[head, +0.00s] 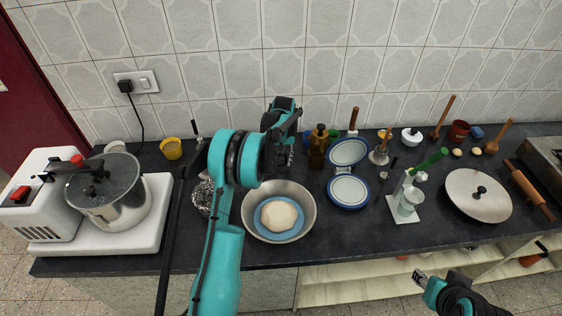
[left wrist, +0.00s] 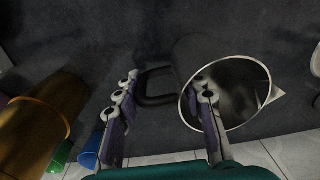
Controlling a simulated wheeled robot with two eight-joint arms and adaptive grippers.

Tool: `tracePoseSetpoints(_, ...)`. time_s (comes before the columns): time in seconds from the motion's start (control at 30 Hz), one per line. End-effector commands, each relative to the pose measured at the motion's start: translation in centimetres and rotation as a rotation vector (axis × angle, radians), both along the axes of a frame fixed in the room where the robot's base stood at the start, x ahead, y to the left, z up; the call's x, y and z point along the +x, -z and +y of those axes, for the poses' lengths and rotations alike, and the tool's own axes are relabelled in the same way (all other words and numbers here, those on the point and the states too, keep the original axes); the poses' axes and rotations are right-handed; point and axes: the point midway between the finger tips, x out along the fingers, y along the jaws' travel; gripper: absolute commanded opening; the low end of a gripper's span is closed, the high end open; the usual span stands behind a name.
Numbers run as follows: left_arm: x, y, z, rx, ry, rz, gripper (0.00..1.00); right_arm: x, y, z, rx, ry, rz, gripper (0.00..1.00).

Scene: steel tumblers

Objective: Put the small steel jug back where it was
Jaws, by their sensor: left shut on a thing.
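The small steel jug (left wrist: 184,62), with a dark handle and a bright round rim, lies close in front of my left gripper (left wrist: 163,90) in the left wrist view. One finger is at the handle side and the other overlaps the jug's mouth, so the gripper is shut on the jug. In the head view my left gripper (head: 287,122) is at the back of the counter, above and behind the wide bowl; my arm hides the jug there. My right gripper (head: 421,278) is in front of the counter, too small to tell its opening.
A steel bowl (head: 304,217) with dough is in front. Plates (head: 348,204) stand to the right. A pot (head: 112,205) is at left.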

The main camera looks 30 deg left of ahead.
Motion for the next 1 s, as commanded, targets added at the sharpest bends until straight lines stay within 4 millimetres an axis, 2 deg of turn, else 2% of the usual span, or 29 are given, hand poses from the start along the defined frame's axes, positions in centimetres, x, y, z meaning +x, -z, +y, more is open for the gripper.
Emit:
tracePoseSetpoints(0.2,0.0,0.3,0.0,0.000,0.000,0.000,0.00,0.0,0.3,0.0,0.000,0.000,0.000,0.40)
tracePoseSetpoints(0.23,0.0,0.3,0.0,0.000,0.000,0.000,0.44,0.0,0.2,0.0,0.000,0.000,0.000,0.40)
tracePoseSetpoints(0.3,0.0,0.2,0.0,0.000,0.000,0.000,0.60,0.0,0.2,0.0,0.000,0.000,0.000,0.40)
tracePoseSetpoints(0.67,0.0,-0.2,0.0,0.000,0.000,0.000,0.60,0.0,-0.2,0.0,0.000,0.000,0.000,0.40)
tracePoseSetpoints(0.77,0.0,-1.5,-0.1,0.000,0.000,0.000,0.60,0.0,-0.6,0.0,0.000,0.000,0.000,0.40)
tracePoseSetpoints(1.0,0.0,-6.8,-0.3,0.000,0.001,0.000,0.60,0.0,-2.2,0.0,0.000,0.000,0.000,0.40)
